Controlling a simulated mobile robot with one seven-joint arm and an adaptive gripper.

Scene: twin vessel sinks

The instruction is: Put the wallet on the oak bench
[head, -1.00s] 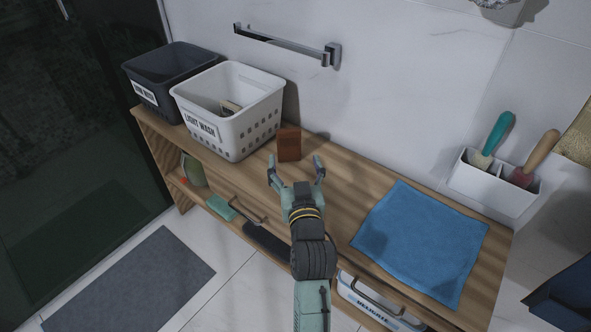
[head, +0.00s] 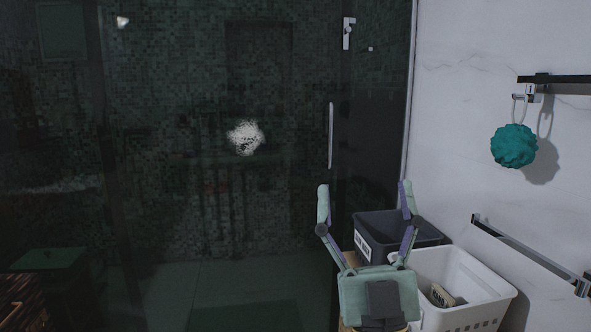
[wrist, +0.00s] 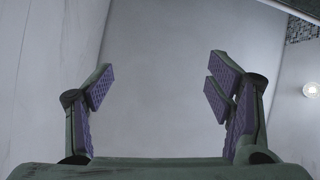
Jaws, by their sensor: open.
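My gripper (head: 365,200) is raised in the head view with its two fingers spread wide and pointing up. In the wrist view my gripper (wrist: 158,82) is also open, with only blurred pale surfaces between the purple pads. Of the oak bench, only a small strip of wood (head: 352,259) shows beside the dark bin, behind my gripper. The wallet is not visible in either current view.
A dark bin (head: 378,237) and a white perforated basket (head: 470,318) stand at the lower right. A teal pouf (head: 514,146) hangs on the right wall above a towel bar (head: 520,248). Dark shower glass (head: 200,110) fills the left.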

